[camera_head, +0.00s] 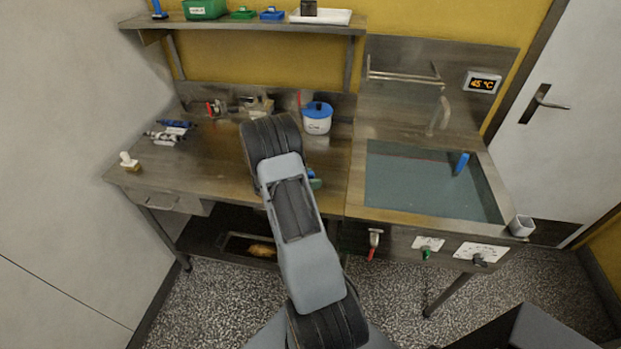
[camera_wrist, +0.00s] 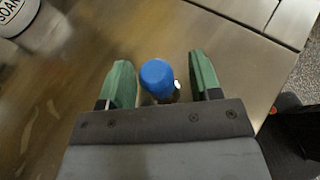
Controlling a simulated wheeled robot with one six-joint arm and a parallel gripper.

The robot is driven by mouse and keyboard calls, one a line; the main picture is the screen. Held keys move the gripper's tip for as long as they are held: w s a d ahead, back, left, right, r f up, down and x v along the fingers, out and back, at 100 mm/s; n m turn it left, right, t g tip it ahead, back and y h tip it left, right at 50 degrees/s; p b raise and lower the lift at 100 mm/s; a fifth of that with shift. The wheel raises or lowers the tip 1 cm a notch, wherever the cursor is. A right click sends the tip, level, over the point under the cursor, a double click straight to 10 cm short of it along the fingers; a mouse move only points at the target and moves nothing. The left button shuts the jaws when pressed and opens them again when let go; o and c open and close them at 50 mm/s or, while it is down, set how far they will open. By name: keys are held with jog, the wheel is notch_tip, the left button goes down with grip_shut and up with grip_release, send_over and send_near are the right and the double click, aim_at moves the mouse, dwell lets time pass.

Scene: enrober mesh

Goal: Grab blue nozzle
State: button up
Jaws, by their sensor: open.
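A blue round-topped piece (camera_wrist: 157,78), which looks like the blue nozzle, stands on the steel worktop between the two green fingers of my gripper (camera_wrist: 159,64) in the wrist view. The fingers are open, with a gap on each side of it. A small metallic part shows beside its blue top; its lower part is hidden behind my gripper body. In the head view, a bit of blue (camera_head: 311,173) and a green fingertip (camera_head: 315,184) show just right of my arm, which hides the rest.
A white pot with a blue lid (camera_head: 317,120) stands behind my gripper; a white tub marked SOAK (camera_wrist: 40,28) is in the wrist view's upper left corner. The water-filled sink (camera_head: 420,185) is to the right, with another blue piece (camera_head: 461,163). Blue and white parts (camera_head: 170,131) lie left.

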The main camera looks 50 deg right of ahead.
jog(key=shift+x, duration=0.9)
jog(key=shift+c, duration=0.5)
jog(key=c, duration=0.9)
jog(key=shift+c, duration=0.2)
jog(key=shift+r, duration=0.1)
